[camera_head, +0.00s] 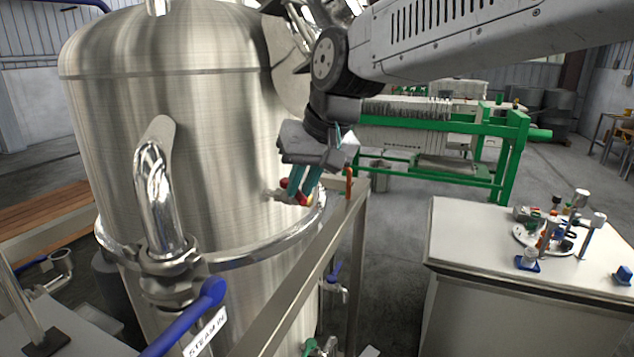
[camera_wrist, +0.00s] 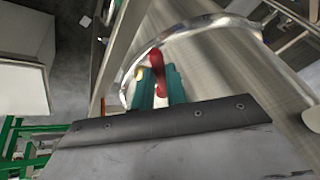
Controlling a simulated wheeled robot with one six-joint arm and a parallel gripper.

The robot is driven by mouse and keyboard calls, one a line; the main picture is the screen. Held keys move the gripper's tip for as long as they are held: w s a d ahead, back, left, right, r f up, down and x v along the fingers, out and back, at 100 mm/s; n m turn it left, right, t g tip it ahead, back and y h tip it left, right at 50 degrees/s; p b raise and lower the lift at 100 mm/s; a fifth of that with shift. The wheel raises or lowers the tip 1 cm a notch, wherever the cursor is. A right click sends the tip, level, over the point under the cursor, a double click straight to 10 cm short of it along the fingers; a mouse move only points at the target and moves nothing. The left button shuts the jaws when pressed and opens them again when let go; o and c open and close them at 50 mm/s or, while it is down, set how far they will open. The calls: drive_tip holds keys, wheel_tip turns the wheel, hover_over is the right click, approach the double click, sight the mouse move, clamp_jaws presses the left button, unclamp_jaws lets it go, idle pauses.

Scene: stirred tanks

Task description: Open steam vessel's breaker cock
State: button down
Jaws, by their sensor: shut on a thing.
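The large steel vessel (camera_head: 215,140) fills the left half of the head view. A small cock with a red handle (camera_head: 303,196) sticks out of its right side, just above the ring pipe. My gripper (camera_head: 300,193) reaches down to it with teal fingers, shut on the red handle. In the wrist view, the red handle (camera_wrist: 157,62) rises between the two teal fingertips (camera_wrist: 159,80). The fingers hide part of the handle and the cock's body, so its exact turn is hard to tell.
A polished ring pipe (camera_head: 255,248) circles the vessel below the cock. A metal rail (camera_head: 310,265) with an orange post (camera_head: 348,183) runs close to my gripper. A blue-handled valve (camera_head: 195,312) labelled STEAM IN is in front. A white bench (camera_head: 500,245) stands right.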

drive_tip(key=shift+s+f, duration=0.2)
drive_tip(key=shift+f, duration=0.05)
drive_tip(key=c, duration=1.4)
unclamp_jaws()
drive_tip(key=shift+r, duration=0.15)
drive_tip(key=shift+r, duration=0.15)
drive_tip(key=v, duration=0.7)
drive_tip(key=shift+d+r, duration=0.15)
drive_tip(key=shift+r, duration=0.1)
drive_tip(key=shift+d, duration=0.15)
